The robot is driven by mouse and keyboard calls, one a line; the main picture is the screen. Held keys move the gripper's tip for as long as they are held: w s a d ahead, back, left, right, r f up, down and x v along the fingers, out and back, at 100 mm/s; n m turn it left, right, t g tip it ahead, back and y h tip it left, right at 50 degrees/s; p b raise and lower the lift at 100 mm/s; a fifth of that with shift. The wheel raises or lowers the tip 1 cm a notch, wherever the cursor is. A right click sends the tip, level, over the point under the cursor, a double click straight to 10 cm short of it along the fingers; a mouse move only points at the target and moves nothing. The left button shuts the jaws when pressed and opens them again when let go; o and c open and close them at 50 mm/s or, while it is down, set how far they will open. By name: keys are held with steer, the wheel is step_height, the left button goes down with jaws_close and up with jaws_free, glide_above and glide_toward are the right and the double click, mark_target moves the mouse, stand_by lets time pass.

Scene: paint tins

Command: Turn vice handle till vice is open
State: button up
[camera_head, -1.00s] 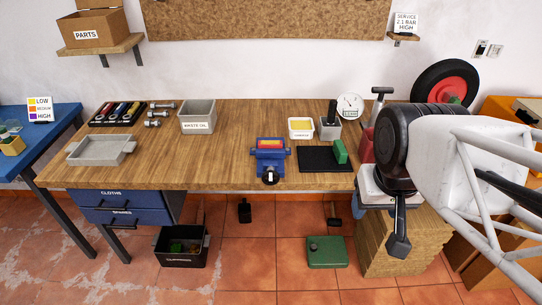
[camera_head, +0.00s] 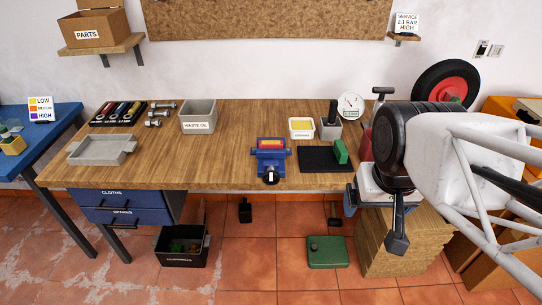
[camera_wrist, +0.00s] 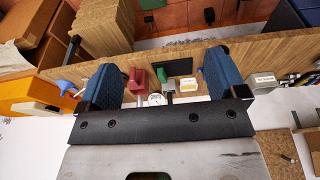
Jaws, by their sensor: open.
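The blue vice (camera_head: 270,158) stands at the front edge of the wooden bench, with a red and yellow piece showing at its top. A dark round part with a pale centre (camera_head: 270,177) faces front, where the handle is; the handle's detail is too small to tell. How far the jaws are apart cannot be told. My gripper is open and empty, with its two blue fingers wide apart in the wrist view (camera_wrist: 160,82). In the head view it is right of the vice, clear of it, partly hidden by my arm. I cannot make out the vice in the wrist view.
A black mat (camera_head: 318,160) with a green block (camera_head: 340,151) lies right of the vice. Behind stand a yellow-filled tub (camera_head: 301,128) and a gauge (camera_head: 350,106). A waste oil bin (camera_head: 198,117) and grey tray (camera_head: 101,149) are left.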

steer(key=w+a+f+h, duration=0.1)
steer(key=w+a+f, duration=0.15)
steer(key=w, duration=0.65)
steer(key=t+h, duration=0.1)
steer(key=t, duration=0.1)
glide_above(271, 177)
steer(key=s+a, duration=0.1)
steer(key=s, duration=0.2)
step_height(271, 177, down, 18)
steer(key=shift+w+a+r+n, duration=0.2)
steer(key=shift+n, duration=0.1)
steer(key=shift+f, duration=0.1)
steer(key=shift+x, duration=3.8)
steer(key=c, duration=0.9)
